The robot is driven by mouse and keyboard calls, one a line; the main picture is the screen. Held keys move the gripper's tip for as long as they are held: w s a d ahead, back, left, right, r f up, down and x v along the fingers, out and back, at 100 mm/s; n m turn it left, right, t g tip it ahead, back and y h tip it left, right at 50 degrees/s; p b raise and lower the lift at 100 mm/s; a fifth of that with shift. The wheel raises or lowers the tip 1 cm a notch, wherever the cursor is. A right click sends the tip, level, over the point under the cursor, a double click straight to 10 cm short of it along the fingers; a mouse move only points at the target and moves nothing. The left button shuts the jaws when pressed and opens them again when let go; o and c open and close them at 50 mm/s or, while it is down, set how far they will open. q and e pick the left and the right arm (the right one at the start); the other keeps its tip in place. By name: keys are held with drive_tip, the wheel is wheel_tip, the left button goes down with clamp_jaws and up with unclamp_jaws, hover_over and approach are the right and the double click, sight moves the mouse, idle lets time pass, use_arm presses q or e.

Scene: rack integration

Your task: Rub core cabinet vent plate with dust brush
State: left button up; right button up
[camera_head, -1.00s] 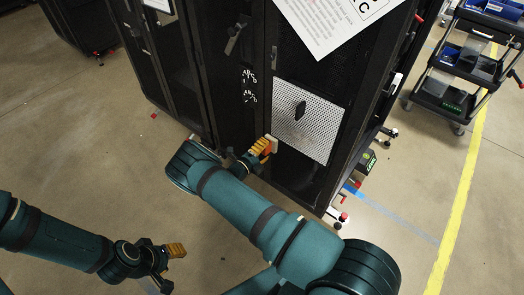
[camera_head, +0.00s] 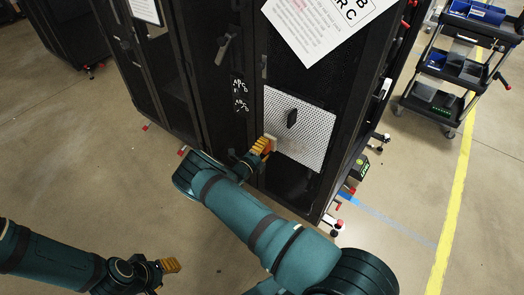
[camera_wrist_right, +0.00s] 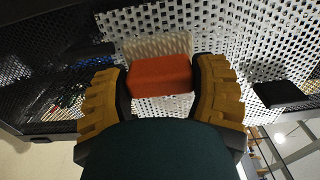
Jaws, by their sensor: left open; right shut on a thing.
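The vent plate (camera_head: 310,132), a white perforated panel with a black handle, is on the front of the black core cabinet (camera_head: 312,78). My right gripper (camera_head: 263,147) is at the plate's lower left edge, shut on the dust brush (camera_head: 271,141). In the right wrist view the brush shows a red-orange body (camera_wrist_right: 160,76) between the two ribbed yellow fingers, with pale bristles (camera_wrist_right: 155,46) towards the perforated plate (camera_wrist_right: 215,22). The bristles look at or very near the plate; contact is unclear. My left gripper (camera_head: 170,266) is open and empty, low over the floor.
A white paper sign (camera_head: 322,28) hangs on the cabinet above the plate. Neighbouring black cabinets (camera_head: 165,65) stand to the left. A dark cart (camera_head: 450,75) with blue bins is at the upper right, by a yellow floor line (camera_head: 460,180).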

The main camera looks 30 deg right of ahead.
drive_tip(key=shift+b+x, duration=0.5)
drive_tip(key=shift+x, duration=0.4)
idle(0.8)
drive_tip(key=shift+s+d+r+p, duration=0.1)
drive_tip(key=shift+s+d+p, duration=0.1)
drive_tip(key=shift+s+p, duration=0.25)
drive_tip(key=shift+s+d+p, duration=0.2)
drive_tip(key=shift+s+p, duration=0.05)
drive_tip(key=shift+s, duration=0.35)
drive_tip(key=shift+s+d+p, duration=0.35)
drive_tip(key=shift+s, duration=0.35)
drive_tip(key=shift+s+d+p, duration=0.3)
drive_tip(key=shift+s+d, duration=0.05)
drive_tip(key=shift+s, duration=0.35)
drive_tip(key=shift+s+d+p, duration=0.3)
drive_tip(key=shift+s+p, duration=0.05)
drive_tip(key=shift+s, duration=0.35)
